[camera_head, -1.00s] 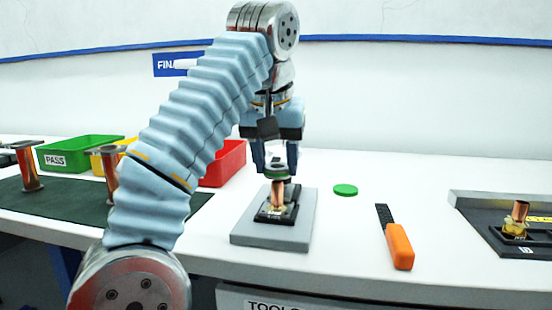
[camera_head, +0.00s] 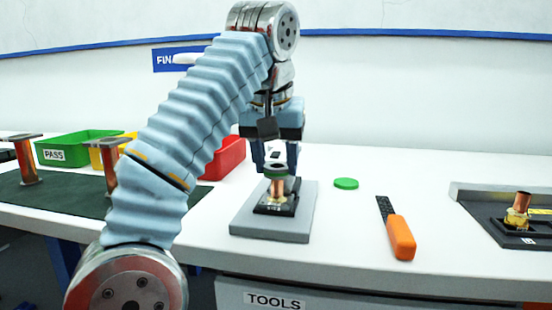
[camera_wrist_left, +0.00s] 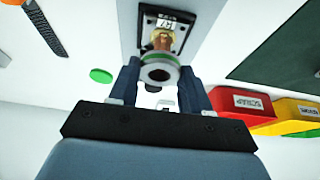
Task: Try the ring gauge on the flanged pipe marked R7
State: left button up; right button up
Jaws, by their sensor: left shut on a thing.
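The ring is at the upper end of a copper pipe (camera_head: 278,188) that stands upright in a black holder with a brass-coloured base. I cannot tell whether the ring is around the pipe or just above it. A small label (camera_wrist_left: 167,20) on the holder seems to contain a 7; the rest is unclear. My right gripper is not in view.
The holder sits on a grey block (camera_head: 255,228). A green disc (camera_head: 346,183) and an orange-handled tool (camera_head: 400,237) lie to its right. A dark tray (camera_head: 485,213) with another copper pipe (camera_head: 522,202) is farther right. Flanged copper pieces (camera_head: 27,165) and bins (camera_head: 80,150) are at left.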

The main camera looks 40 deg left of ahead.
pick_arm(q)
jog(key=shift+f+b, duration=0.85)
jog(key=shift+f, duration=0.2)
jog(key=shift+r, duration=0.2)
dwell(0.5)
jog(key=shift+r+p, duration=1.6)
jog(key=shift+p, duration=0.35)
notch_tip(320, 180, up, 6)
jog(key=p, duration=0.4)
